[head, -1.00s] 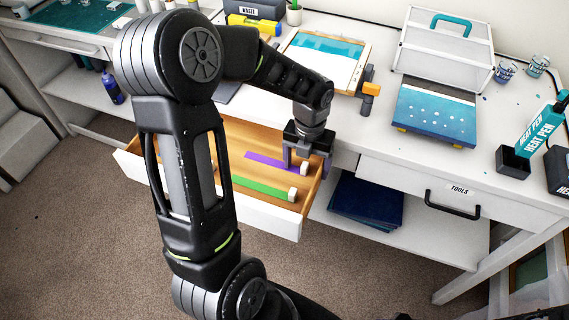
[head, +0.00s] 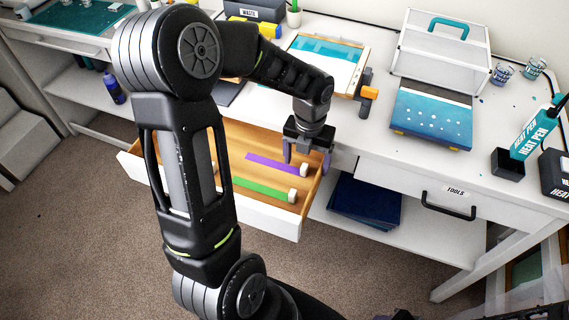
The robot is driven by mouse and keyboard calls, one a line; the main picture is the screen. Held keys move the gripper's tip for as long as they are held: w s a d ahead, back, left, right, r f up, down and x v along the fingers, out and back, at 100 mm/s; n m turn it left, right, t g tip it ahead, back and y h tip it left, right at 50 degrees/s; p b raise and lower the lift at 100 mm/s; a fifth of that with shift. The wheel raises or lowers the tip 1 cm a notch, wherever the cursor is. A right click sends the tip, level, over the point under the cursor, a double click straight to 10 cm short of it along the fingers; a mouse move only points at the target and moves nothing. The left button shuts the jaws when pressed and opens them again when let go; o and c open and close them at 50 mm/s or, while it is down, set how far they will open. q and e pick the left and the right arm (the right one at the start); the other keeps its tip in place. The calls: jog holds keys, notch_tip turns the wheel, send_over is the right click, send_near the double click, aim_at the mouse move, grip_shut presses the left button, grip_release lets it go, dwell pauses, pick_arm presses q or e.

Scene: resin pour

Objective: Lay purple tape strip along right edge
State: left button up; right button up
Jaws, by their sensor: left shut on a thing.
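The purple tape strip (head: 268,161) lies in the open wooden drawer, with a small pale block (head: 304,170) at its right end. My left gripper (head: 308,158) is over the drawer's right end, at the purple strip, pointing down. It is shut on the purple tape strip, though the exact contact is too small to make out. A framed board (head: 325,50) with a teal and white surface lies on the desk behind the drawer; its right edge is visible. My right gripper is not in view.
A green strip (head: 262,188) lies in the drawer nearer the front. An orange-handled clamp (head: 369,93) sits at the board's right side. A blue panel (head: 432,115), a clear case (head: 440,50) and a heat pen holder (head: 507,163) stand farther right.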

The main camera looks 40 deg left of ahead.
pick_arm(q)
jog(key=shift+a+r+p, duration=0.25)
jog(key=shift+r+p, duration=0.35)
jog(key=shift+r, duration=0.1)
jog(key=shift+a+r+p, duration=0.2)
jog(key=shift+r+p, duration=0.35)
jog(key=shift+r, duration=0.15)
jog(key=o, duration=1.1)
jog(key=shift+s, duration=0.2)
jog(key=shift+o, duration=0.2)
jog(key=shift+d+f, duration=0.1)
notch_tip(320, 180, up, 8)
jog(key=shift+f, duration=0.1)
